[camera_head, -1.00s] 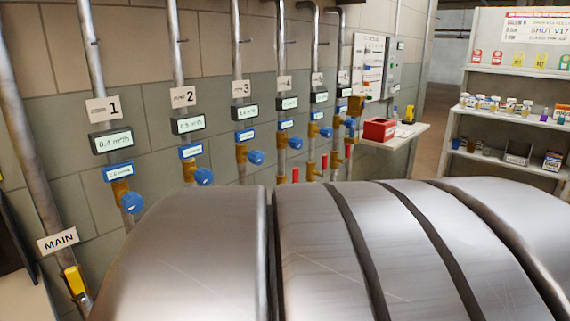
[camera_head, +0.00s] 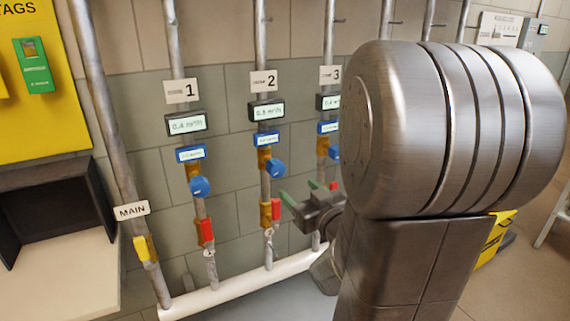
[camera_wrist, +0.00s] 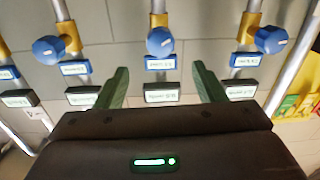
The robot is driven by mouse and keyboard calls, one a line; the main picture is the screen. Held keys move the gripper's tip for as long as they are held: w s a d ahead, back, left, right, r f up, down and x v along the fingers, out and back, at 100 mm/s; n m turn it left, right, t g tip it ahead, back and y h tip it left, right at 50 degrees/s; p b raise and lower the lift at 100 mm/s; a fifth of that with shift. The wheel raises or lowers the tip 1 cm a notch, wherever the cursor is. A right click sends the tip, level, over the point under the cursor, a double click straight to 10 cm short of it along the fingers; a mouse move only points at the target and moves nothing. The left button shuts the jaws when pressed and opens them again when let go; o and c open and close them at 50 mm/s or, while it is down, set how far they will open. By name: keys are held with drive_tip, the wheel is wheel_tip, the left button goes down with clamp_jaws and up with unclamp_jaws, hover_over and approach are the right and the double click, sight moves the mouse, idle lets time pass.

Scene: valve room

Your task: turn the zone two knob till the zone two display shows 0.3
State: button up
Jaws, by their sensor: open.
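The zone two knob (camera_head: 277,169) is a blue round knob on a brass fitting, on the pipe under the plate marked 2. The zone two display (camera_head: 267,112) is above it; it seems to read 0.5, but the digits are small. A small blue-framed panel (camera_head: 267,139) sits between them. My gripper (camera_head: 300,193) is open and empty, with green fingers, to the lower right of the knob in the head view. In the wrist view, the picture is upside down; the zone two knob (camera_wrist: 160,42) appears beyond and between the open fingers (camera_wrist: 160,80), apart from them.
The zone one knob (camera_head: 199,186) and the partly covered zone three knob (camera_head: 334,152) flank it. Red-handled valves (camera_head: 276,210) sit lower on the pipes. A white horizontal pipe (camera_head: 235,285) runs below. My arm hides the right-hand pipes.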

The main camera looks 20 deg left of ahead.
sight(279, 171)
drive_tip(key=x, duration=1.3)
drive_tip(key=shift+w+a, duration=0.15)
drive_tip(key=shift+a, duration=0.1)
drive_tip(key=c, duration=1)
